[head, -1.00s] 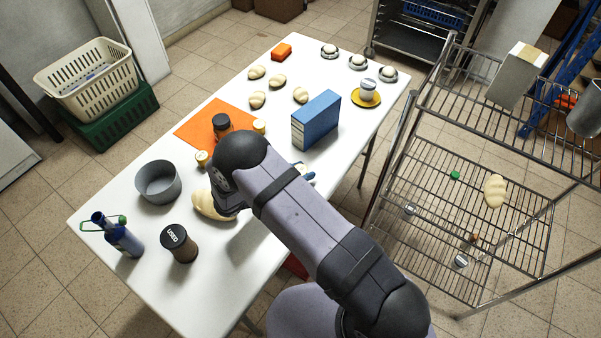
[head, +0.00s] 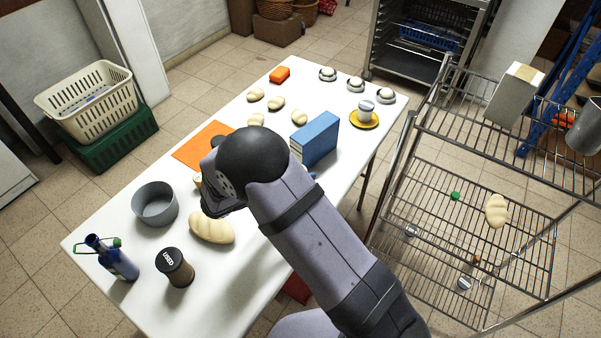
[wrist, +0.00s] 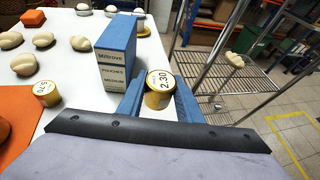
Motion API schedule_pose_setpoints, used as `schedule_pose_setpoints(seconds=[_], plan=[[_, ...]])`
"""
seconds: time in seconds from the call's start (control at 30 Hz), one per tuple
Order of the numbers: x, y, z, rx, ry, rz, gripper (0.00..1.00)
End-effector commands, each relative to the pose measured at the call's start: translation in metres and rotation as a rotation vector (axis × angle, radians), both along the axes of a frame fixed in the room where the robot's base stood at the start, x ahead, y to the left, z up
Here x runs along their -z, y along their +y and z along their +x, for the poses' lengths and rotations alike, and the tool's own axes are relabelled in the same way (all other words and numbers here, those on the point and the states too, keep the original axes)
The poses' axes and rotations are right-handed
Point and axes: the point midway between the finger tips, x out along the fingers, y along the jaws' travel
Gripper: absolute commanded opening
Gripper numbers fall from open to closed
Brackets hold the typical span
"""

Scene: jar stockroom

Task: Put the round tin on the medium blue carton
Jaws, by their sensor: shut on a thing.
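The medium blue carton (head: 318,141) stands upright on the white table; its printed face reads POUCHES MEDIUM in the wrist view (wrist: 116,68). A round tin (wrist: 159,84) with gold sides and a pale lid marked 2.30 is between the blue fingers of my gripper (wrist: 160,95), which is shut on it. In the wrist view the tin shows in front of and to the right of the carton, apart from it in the picture. My arm hides the tin and most of my gripper in the head view.
A smaller gold tin (wrist: 46,93) stands left of the carton, near an orange mat (head: 200,145). A wire rack (head: 480,220) stands right.

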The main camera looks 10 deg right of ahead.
Motion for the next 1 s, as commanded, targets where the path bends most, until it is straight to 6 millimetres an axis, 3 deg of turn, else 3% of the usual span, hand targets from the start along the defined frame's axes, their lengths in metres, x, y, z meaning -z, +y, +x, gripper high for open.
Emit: schedule_pose_setpoints(seconds=[0.23,0.47,0.73,1.0], plan=[[0.014,-0.017,0.002,0.039,-0.002,0.001,0.10],[0.022,-0.055,0.021,0.144,-0.011,0.005,0.10],[-0.025,-0.081,0.077,0.248,-0.012,0.006,0.10],[-0.091,-0.081,0.118,0.205,-0.010,0.004,0.10]])
